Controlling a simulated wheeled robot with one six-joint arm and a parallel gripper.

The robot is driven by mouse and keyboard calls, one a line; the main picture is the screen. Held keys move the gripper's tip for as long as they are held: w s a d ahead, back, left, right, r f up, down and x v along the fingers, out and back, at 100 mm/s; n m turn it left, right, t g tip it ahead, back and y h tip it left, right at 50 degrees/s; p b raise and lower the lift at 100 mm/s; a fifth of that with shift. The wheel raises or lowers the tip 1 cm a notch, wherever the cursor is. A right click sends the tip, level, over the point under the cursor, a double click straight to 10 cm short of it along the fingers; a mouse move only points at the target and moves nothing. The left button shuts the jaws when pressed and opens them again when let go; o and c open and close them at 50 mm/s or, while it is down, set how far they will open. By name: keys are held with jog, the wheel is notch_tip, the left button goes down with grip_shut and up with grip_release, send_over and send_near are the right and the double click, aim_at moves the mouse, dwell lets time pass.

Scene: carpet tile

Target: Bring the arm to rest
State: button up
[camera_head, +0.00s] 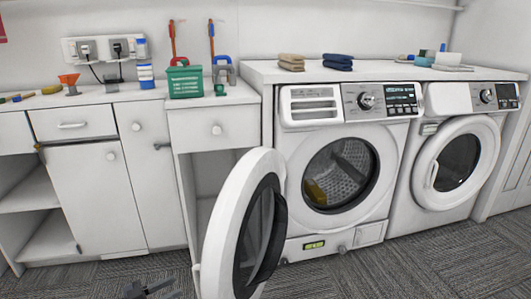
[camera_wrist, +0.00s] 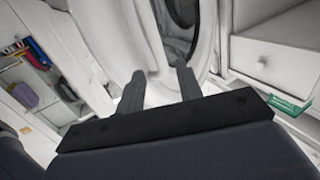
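My gripper (camera_wrist: 160,76) shows in the wrist view with its two dark fingers apart and nothing between them. In the head view only a small dark part of my gripper (camera_head: 150,290) shows at the bottom edge, low over the carpet and left of the open washer door. The rest of the arm is out of the head view. No object is in my gripper.
The open round door (camera_head: 226,230) of the left washer (camera_head: 293,205) sticks out close to my gripper. A yellow item lies in its drum. The right washer (camera_head: 410,205) is closed. White cabinets (camera_head: 95,190) line the left. Carpet (camera_head: 420,265) is free at the right front.

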aim_at(197, 276)
jog(key=b+x, duration=0.1)
jog(key=x, duration=0.7)
jog(key=shift+d+b, duration=0.15)
jog(key=shift+b, duration=0.15)
jog(key=shift+s, duration=0.1)
